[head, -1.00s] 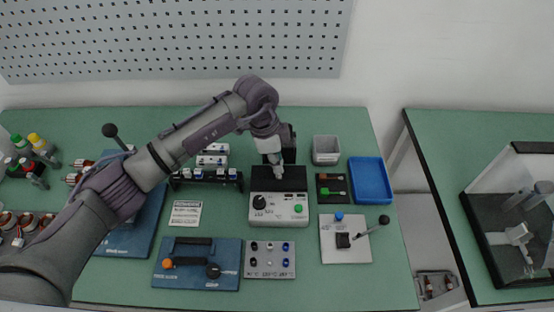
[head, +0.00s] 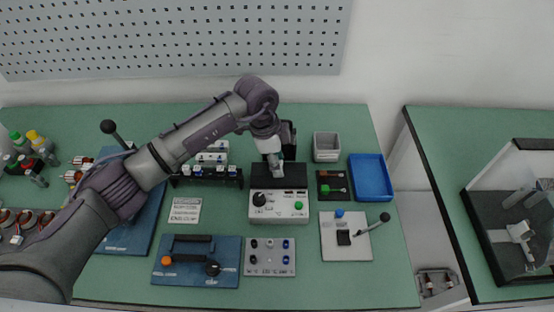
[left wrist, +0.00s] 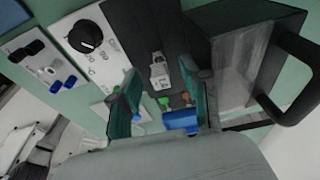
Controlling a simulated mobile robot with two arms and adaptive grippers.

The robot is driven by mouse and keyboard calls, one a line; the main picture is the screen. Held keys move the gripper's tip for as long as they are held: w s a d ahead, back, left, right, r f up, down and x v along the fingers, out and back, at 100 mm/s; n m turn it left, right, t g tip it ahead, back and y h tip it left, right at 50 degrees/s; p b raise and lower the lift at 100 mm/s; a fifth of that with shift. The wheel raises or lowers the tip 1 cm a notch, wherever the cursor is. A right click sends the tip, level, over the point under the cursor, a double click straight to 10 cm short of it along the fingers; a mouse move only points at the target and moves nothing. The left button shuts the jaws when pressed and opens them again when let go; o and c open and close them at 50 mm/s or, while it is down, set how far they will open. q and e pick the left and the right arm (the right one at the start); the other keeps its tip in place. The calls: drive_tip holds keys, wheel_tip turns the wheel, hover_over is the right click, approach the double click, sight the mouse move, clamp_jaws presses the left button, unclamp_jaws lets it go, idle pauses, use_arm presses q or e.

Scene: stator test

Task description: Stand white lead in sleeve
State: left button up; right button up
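My left gripper (head: 274,163) reaches over the black plate (head: 277,178) of the test unit (head: 279,205) from the left. In the left wrist view, its two teal-padded fingers (left wrist: 162,100) stand apart, with nothing clearly held between them. A small pale, connector-like piece (left wrist: 159,72) lies on the black plate (left wrist: 145,30), beyond the fingertips. I cannot tell whether it is the white lead or the sleeve. A black rack (head: 206,180) left of the unit carries several white and blue pieces. My right gripper is out of view.
Behind the gripper stands a dark box with a clear face (left wrist: 245,65). Right of the unit are a black pad with green and orange pieces (head: 331,186), a blue tray (head: 371,178), a grey bin (head: 326,146) and a lever fixture (head: 346,236). A socket panel (head: 270,257) is in front.

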use_arm(q)
drive_tip(key=shift+r, duration=0.1)
drive_tip(key=v, duration=1.1)
drive_tip(key=shift+r, duration=0.4)
idle(0.3)
